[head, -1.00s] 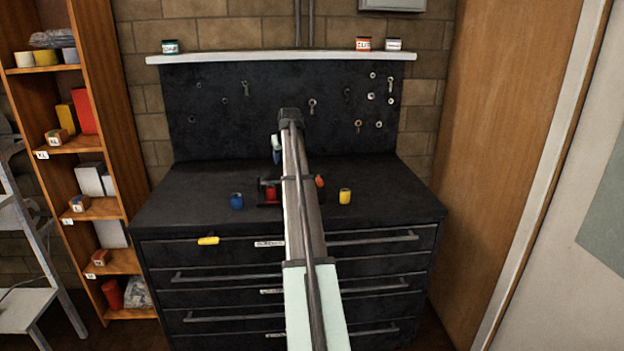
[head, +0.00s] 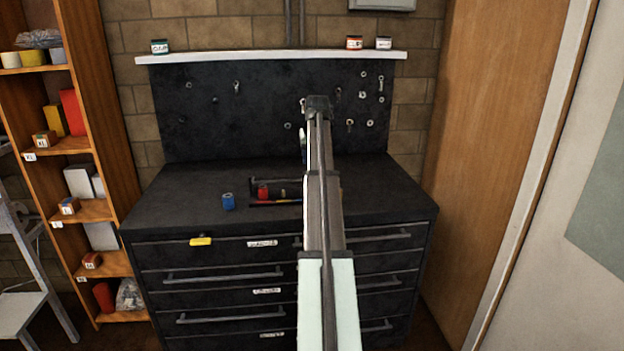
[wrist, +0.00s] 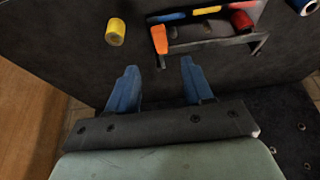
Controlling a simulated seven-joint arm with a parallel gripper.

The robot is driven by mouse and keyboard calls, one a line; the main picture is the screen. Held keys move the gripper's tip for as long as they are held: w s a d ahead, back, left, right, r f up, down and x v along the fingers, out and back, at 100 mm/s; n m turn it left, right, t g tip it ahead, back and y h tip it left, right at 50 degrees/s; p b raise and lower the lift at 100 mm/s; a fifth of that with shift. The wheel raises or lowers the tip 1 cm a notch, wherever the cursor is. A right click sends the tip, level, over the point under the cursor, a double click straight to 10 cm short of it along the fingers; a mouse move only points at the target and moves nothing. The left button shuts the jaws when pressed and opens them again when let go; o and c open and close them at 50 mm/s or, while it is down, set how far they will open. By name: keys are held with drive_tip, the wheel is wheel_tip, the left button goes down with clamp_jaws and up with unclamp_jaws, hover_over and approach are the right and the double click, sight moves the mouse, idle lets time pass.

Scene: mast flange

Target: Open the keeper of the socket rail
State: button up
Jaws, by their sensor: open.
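The socket rail (head: 275,203) lies on the black bench top in the head view, its right part hidden behind my arm. In the wrist view the dark rail (wrist: 215,42) is at the top right. It holds a red socket (wrist: 241,20) and small dark pieces, with blue, red and yellow marks along its far edge. An orange piece (wrist: 159,40), which looks like the keeper, is at the rail's left end; whether it is latched I cannot tell. My gripper (wrist: 158,70) is open and empty, its blue fingers apart and short of the orange piece. The head view hides it.
A yellow socket (wrist: 115,32) stands left of the rail in the wrist view. A blue socket (head: 228,201) stands beyond its other end. A pegboard (head: 225,110) with hanging tools rises behind. The bench's front left is clear.

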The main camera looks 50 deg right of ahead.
drive_tip(key=x, duration=1.1)
drive_tip(key=shift+c, duration=0.4)
clamp_jaws()
